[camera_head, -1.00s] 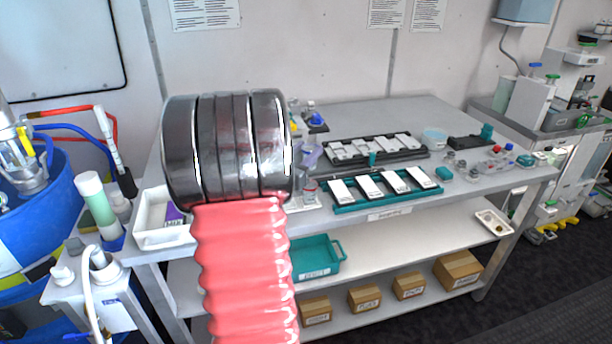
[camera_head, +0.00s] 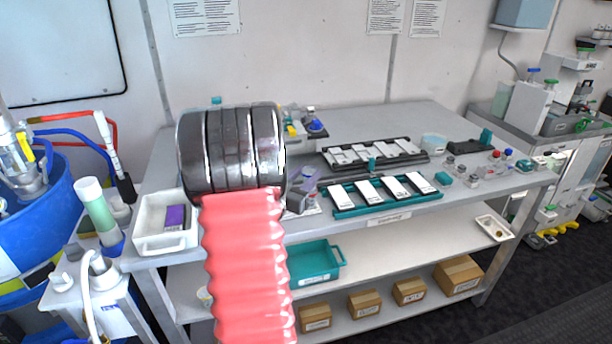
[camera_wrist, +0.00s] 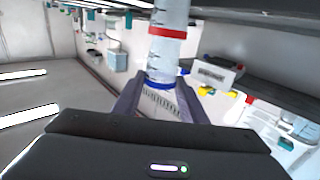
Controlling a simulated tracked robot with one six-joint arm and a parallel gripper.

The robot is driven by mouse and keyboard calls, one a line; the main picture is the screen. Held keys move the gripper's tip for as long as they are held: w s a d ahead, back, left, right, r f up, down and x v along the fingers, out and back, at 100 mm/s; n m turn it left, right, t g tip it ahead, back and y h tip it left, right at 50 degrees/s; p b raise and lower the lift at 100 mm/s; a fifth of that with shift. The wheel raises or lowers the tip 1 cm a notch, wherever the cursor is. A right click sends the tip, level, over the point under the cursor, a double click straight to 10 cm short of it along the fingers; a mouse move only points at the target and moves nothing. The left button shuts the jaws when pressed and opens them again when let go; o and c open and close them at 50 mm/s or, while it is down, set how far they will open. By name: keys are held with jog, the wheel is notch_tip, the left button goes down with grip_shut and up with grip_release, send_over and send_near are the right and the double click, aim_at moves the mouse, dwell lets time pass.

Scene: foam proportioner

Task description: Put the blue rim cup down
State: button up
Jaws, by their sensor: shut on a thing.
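The blue rim cup (camera_wrist: 161,69) is a clear, pale vessel with a blue band at its near end in the wrist view. My gripper (camera_wrist: 160,92) is shut on it, one grey finger on each side of the blue band. A red band (camera_wrist: 167,32) shows farther along the same line; I cannot tell whether it belongs to a second cup behind. In the head view my arm covers most of the gripper and the cup. Whether the cup touches the bench cannot be told.
The bench (camera_head: 360,115) is bare at the back. A teal rack (camera_head: 388,207) with white cards and a black tray (camera_head: 372,152) lie right of my arm. A white bin (camera_head: 150,243) stands at the bench's left end. Small bottles (camera_head: 495,158) crowd the right end.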

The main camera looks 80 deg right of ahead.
jog(key=shift+f, duration=0.2)
jog(key=o, duration=1)
jog(key=shift+r, duration=0.1)
jog(key=shift+r, duration=0.15)
jog(key=v, duration=1.2)
